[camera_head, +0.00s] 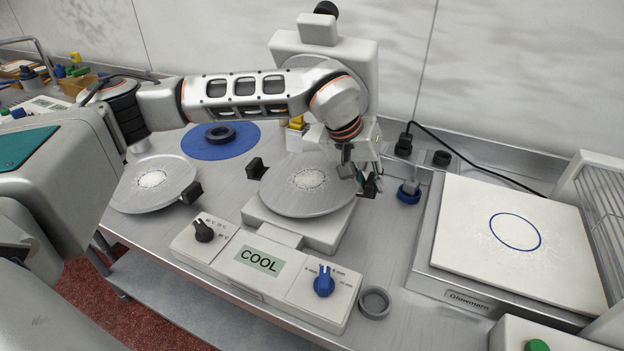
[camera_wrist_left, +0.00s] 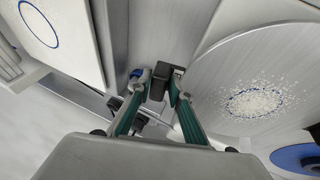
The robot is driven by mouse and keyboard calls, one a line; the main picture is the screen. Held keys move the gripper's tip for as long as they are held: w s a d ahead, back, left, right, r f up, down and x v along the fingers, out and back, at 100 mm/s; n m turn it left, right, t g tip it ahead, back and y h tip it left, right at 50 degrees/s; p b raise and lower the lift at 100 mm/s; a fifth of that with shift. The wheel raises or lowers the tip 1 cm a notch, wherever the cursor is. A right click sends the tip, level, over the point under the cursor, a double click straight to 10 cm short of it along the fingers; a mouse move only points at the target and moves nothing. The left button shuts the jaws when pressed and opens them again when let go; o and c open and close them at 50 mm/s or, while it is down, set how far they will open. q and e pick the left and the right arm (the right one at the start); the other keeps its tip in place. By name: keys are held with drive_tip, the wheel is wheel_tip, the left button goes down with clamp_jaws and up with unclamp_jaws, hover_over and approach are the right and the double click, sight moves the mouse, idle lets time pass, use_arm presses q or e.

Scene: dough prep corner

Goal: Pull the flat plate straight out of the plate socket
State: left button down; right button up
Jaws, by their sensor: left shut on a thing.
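The flat plate (camera_head: 300,202) is a round grey metal disc with white powder at its middle and black handles on two sides. It lies level over the light base of the press, where the plate socket is; the plate hides the socket, and I cannot tell how far it is seated. My left gripper (camera_head: 368,180) is at its right-hand handle. In the left wrist view the green fingers (camera_wrist_left: 162,92) are shut on the black handle (camera_wrist_left: 166,78), with the plate (camera_wrist_left: 225,70) beside them. My right gripper is not in view.
The press has a COOL display (camera_head: 259,261), a black knob (camera_head: 204,231) and a blue knob (camera_head: 324,281). A second powdered plate (camera_head: 128,195) lies left. A grey ring (camera_head: 375,302) and a white slab (camera_head: 480,200) are right. A blue mat (camera_head: 205,150) lies behind.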

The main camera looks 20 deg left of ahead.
use_arm(q)
drive_tip(key=shift+d+r+p, duration=0.15)
drive_tip(key=shift+r+p, duration=0.35)
drive_tip(key=shift+r, duration=0.65)
drive_tip(key=shift+d+r, duration=0.1)
drive_tip(key=shift+r, duration=0.3)
drive_tip(key=shift+d+r+p, duration=0.15)
drive_tip(key=shift+r+p, duration=0.1)
drive_tip(key=shift+p, duration=0.05)
drive_tip(key=shift+a+r+p, duration=0.25)
drive_tip(key=shift+r+p, duration=0.05)
drive_tip(key=shift+r, duration=0.6)
